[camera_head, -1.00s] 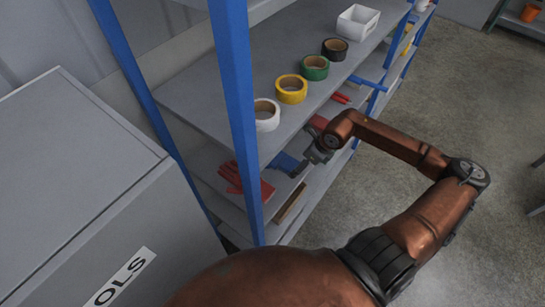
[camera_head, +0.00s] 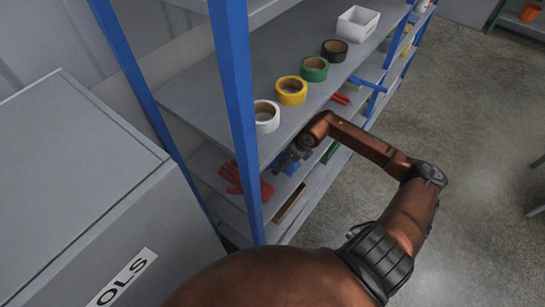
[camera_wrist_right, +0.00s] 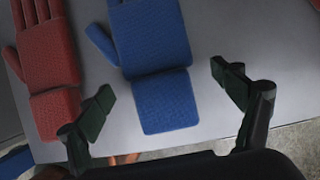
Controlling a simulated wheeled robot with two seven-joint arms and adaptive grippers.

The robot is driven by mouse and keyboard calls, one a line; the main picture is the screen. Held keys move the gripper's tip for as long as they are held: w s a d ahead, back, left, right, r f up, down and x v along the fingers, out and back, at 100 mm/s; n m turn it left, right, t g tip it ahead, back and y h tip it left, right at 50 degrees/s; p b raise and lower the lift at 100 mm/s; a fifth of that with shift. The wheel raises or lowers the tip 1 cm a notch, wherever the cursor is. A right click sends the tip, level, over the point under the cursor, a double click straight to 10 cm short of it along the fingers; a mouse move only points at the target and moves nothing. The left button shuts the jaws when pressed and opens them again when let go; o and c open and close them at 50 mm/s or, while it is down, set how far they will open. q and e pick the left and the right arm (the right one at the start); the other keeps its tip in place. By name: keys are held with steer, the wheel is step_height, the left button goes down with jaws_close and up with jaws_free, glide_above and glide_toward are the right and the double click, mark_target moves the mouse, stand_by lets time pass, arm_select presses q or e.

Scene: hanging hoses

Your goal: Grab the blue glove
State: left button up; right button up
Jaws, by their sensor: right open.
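The blue glove (camera_wrist_right: 155,60) lies flat on a grey shelf in the right wrist view, its cuff toward my gripper. My right gripper (camera_wrist_right: 160,105) is open, its two dark fingers apart on either side of the cuff, with nothing held. In the head view my right gripper (camera_head: 293,156) reaches into the shelf below the tape rolls, and the blue glove (camera_head: 285,166) is partly hidden by it. My left gripper is not in view.
A red glove (camera_wrist_right: 50,60) lies left of the blue one, close to the left finger; it also shows in the head view (camera_head: 238,180). A blue shelf post (camera_head: 235,110) stands nearby. The upper shelf holds a white tape roll (camera_head: 265,117) and others above my gripper.

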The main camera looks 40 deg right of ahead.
steer(key=shift+f, duration=0.15)
steer(key=shift+c, duration=0.4)
steer(key=c, duration=1.2)
